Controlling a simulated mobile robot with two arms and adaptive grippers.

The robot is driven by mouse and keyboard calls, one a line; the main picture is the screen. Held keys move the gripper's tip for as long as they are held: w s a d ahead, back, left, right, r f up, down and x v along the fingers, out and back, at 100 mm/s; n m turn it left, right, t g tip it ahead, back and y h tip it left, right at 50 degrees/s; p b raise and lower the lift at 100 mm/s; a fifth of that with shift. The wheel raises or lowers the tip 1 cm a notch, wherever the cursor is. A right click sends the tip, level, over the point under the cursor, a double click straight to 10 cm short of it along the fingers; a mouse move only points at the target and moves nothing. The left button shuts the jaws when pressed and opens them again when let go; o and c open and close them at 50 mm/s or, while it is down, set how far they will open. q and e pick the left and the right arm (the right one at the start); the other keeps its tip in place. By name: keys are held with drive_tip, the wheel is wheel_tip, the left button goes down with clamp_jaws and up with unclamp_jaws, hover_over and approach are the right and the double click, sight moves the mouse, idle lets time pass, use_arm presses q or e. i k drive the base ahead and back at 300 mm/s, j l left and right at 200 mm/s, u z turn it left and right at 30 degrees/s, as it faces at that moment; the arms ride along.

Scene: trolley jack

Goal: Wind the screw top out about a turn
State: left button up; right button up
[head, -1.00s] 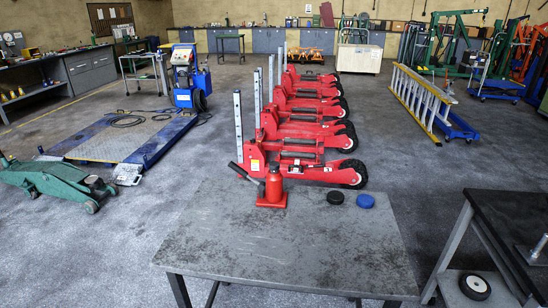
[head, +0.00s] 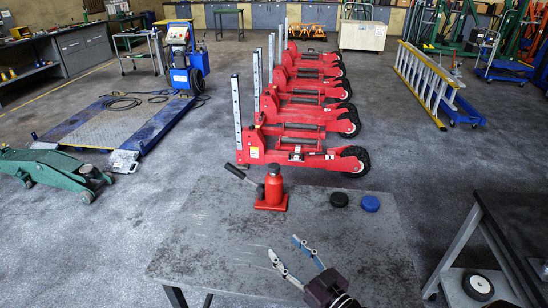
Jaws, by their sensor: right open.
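A red bottle jack (head: 272,188) stands upright on the grey worktable (head: 215,235), near its far edge. Its dark handle (head: 241,177) slants up to the left. The screw top (head: 273,169) is at the top of the jack, too small to make out in detail. My right gripper (head: 284,248) is over the near middle of the table, its two fingers spread and empty. It points up and left toward the jack and is apart from it. My left gripper is not in view.
A row of red trolley jacks (head: 300,155) stands on the floor behind. A dark bench (head: 510,245) is at right. The table's left part is clear.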

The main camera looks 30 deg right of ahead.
sight(273, 168)
drive_tip(key=i+l, duration=0.8)
drive_tip(key=i, duration=0.15)
